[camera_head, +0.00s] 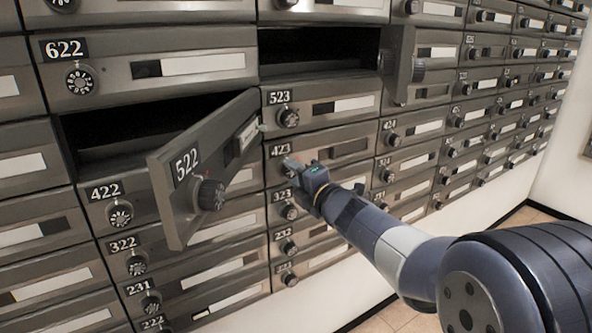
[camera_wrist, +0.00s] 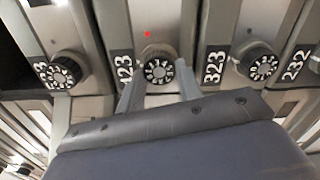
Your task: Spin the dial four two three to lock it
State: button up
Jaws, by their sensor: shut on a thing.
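The mailbox door labelled 423 (camera_head: 340,150) is closed in the head view, in the column right of the open 522 door. Its label (camera_wrist: 124,68) also shows in the wrist view. In the wrist view, its round dark dial (camera_wrist: 158,71) has white digits around its face. My gripper (camera_head: 294,166) is at this dial and mostly hides it in the head view. In the wrist view, my gripper's two fingers (camera_wrist: 158,76) stand on either side of the dial, shut on it. A small red dot (camera_wrist: 148,34) shows on the metal above the dial.
The open 522 door (camera_head: 205,170) juts out left of my gripper. Another open door (camera_head: 403,65) juts out at the upper right. Neighbouring dials, 523 (camera_wrist: 62,72) and 323 (camera_wrist: 261,65), sit close on both sides in the wrist view.

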jog(key=shift+d+r+m+p, duration=0.1)
jog(key=shift+m+p, duration=2.3)
jog(key=shift+m, duration=2.2)
jog(key=shift+r+m+p, duration=0.1)
jog(key=shift+m+p, duration=2.3)
jog(key=shift+m, duration=2.2)
jog(key=o, duration=1)
jog(key=v, duration=1)
jog(key=shift+s+d, duration=0.3)
jog(key=shift+a, duration=0.1)
